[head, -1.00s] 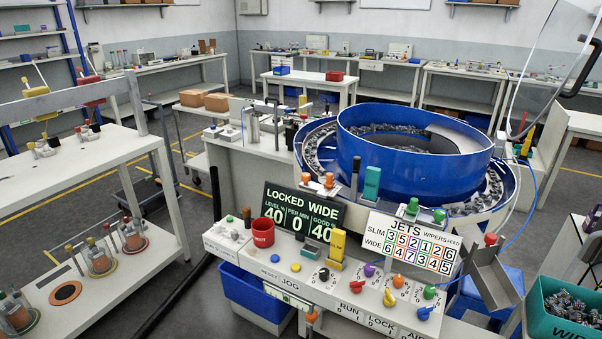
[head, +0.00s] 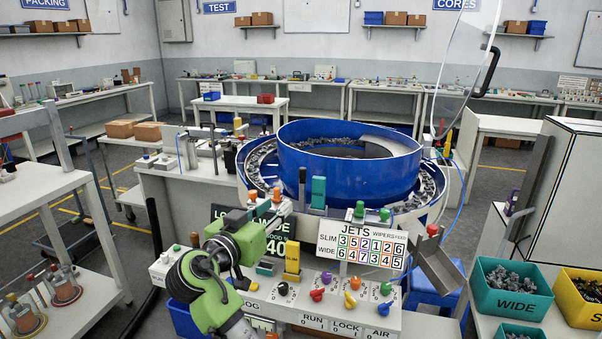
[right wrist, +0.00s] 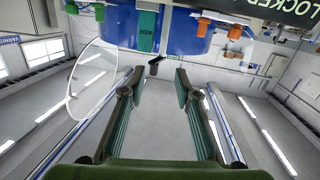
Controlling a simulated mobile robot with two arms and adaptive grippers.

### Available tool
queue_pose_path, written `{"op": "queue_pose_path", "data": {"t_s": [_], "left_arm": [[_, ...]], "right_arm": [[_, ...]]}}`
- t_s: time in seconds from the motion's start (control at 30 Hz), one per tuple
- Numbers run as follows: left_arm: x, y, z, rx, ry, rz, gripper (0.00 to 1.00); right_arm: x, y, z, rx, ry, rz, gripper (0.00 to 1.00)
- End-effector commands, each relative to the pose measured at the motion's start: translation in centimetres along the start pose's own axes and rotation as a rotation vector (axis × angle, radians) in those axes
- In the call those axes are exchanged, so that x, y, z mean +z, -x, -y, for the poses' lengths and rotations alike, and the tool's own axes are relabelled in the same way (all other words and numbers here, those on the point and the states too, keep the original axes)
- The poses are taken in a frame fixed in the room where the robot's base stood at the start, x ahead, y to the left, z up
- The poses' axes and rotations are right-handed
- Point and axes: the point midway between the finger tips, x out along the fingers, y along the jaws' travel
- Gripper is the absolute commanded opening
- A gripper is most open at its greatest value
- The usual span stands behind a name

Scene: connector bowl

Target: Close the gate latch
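Nothing in view is labelled as the gate latch, so I cannot tell surely which part it is. A dark upright lever (head: 302,188) stands at the front of the blue bowl (head: 335,166), beside a green block (head: 318,190). In the right wrist view, upside down, the green block (right wrist: 147,30) reads WIDE, and a small black tab (right wrist: 156,63) shows near it. My right gripper (head: 277,211) is left of the lever, apart from it. Its fingers (right wrist: 157,90) are open and empty, pointing toward the bowl front. My left gripper is out of view.
Orange-topped posts (right wrist: 235,31) stand beside the bowl front. A yellow block (head: 292,258), the JETS board (head: 359,246) and several coloured knobs crowd the panel. A clear shield with a black handle (head: 487,72) hangs at right. Teal bins (head: 513,306) stand right of a metal chute (head: 438,268).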

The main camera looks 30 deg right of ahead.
Motion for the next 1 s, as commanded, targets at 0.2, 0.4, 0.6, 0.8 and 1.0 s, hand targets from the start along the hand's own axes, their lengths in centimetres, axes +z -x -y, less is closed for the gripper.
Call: {"op": "queue_pose_path", "data": {"t_s": [0.2, 0.4, 0.6, 0.8, 1.0], "left_arm": [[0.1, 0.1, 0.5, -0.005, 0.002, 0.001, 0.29], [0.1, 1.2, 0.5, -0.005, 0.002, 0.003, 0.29], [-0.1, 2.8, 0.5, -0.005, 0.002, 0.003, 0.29], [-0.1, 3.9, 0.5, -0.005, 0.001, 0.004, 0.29], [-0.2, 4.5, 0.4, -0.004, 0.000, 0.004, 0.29]], "right_arm": [[-4.0, 0.1, -0.4, 0.048, -0.071, -0.075, 0.29], [-4.5, -2.5, -0.6, 0.050, -0.068, -0.075, 0.29], [-4.9, -7.0, -0.8, 0.050, -0.066, -0.075, 0.29], [-5.0, -10.7, -1.0, 0.048, -0.067, -0.073, 0.29], [-4.9, -12.9, -1.0, 0.047, -0.067, -0.072, 0.29]]}}
